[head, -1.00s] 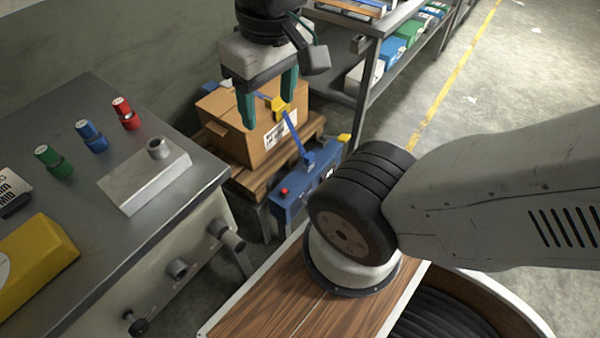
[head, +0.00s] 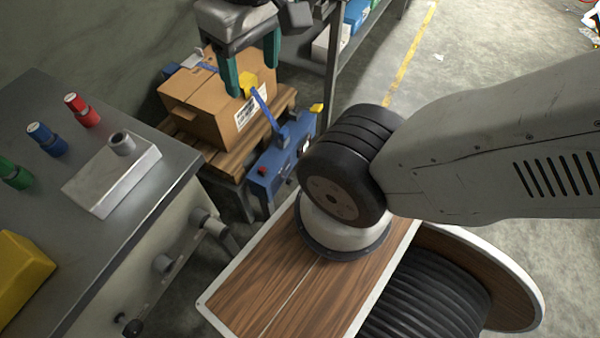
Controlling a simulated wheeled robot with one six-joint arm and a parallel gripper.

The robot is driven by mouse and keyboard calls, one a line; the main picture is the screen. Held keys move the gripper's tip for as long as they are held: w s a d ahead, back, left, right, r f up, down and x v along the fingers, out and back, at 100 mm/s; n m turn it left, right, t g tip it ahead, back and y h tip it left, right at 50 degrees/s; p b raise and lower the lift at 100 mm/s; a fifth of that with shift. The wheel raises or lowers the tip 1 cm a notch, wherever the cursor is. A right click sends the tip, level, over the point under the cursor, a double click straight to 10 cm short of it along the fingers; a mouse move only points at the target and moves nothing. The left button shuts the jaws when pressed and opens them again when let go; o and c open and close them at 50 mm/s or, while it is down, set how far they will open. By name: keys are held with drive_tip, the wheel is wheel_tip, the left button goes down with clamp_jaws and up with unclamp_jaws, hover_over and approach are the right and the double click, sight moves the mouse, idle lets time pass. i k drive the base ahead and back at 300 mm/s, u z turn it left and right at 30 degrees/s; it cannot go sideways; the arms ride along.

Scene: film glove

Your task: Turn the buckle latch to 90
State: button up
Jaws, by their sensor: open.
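A cardboard box (head: 207,108) with a blue strap stands on a wooden pallet. The latch's angle is hard to read, and the gripper's top is cut off by the frame.
A blue unit (head: 282,160) with a red button stands against the pallet's right side. A grey bench (head: 107,242) at left holds red, blue and green knobs, a pale block and a yellow case. A shelf (head: 334,78) stands behind at right. Open floor lies farther right.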

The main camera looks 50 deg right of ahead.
sight(289, 180)
drive_tip(key=u, duration=0.8)
drive_tip(key=k, duration=0.9)
drive_tip(key=z, duration=1.6)
